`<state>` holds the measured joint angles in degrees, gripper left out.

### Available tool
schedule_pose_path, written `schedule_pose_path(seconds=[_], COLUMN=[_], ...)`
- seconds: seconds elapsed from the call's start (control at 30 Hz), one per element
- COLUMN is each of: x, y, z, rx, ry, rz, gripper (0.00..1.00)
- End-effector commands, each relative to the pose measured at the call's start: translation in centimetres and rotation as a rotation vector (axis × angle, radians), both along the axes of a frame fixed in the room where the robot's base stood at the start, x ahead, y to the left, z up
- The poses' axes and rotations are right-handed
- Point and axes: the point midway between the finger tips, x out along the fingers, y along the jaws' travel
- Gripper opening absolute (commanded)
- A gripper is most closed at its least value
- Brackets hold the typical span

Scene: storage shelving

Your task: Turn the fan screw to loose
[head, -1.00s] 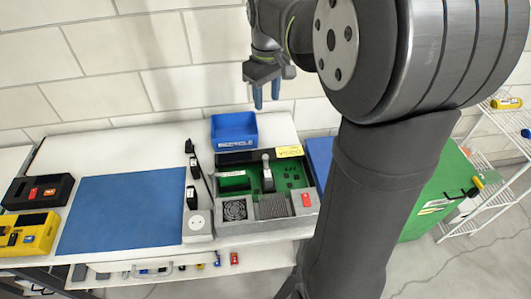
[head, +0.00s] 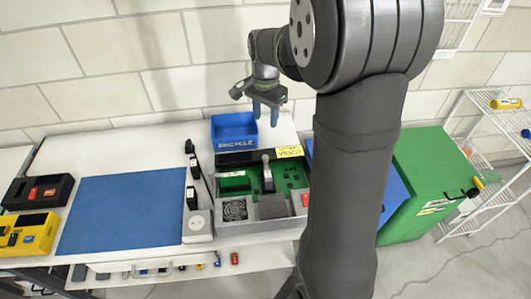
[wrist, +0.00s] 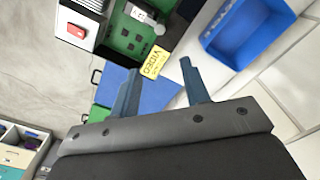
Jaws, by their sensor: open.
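The fan (head: 235,209) is a dark round grille at the front left of the open grey computer case (head: 262,231), which has a green board (head: 289,174) inside. The fan screw is too small to make out. My gripper (head: 266,112) is open and empty, above and behind the case near the blue recycle bin. In the wrist view my gripper (wrist: 160,88) shows its two blue fingers spread apart, with part of the case and its yellow video label (wrist: 155,62) beyond them. The fan is out of the wrist view.
The blue recycle bin (head: 234,131) stands behind the case. A blue mat (head: 122,215) lies clear to the left. Black tools (head: 192,172) and a white socket box (head: 197,223) stand between mat and case. A green cabinet (head: 424,180) and wire rack (head: 480,150) are at right.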

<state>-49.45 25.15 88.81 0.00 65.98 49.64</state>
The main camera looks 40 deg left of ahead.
Motion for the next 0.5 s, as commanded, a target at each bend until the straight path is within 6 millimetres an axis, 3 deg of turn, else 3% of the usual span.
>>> schedule_pose_path(seconds=[0.5], x=[-0.1], y=[-0.1], z=[-10.8], rx=[-0.005], ry=[0.004], rz=[0.003], gripper=[0.42])
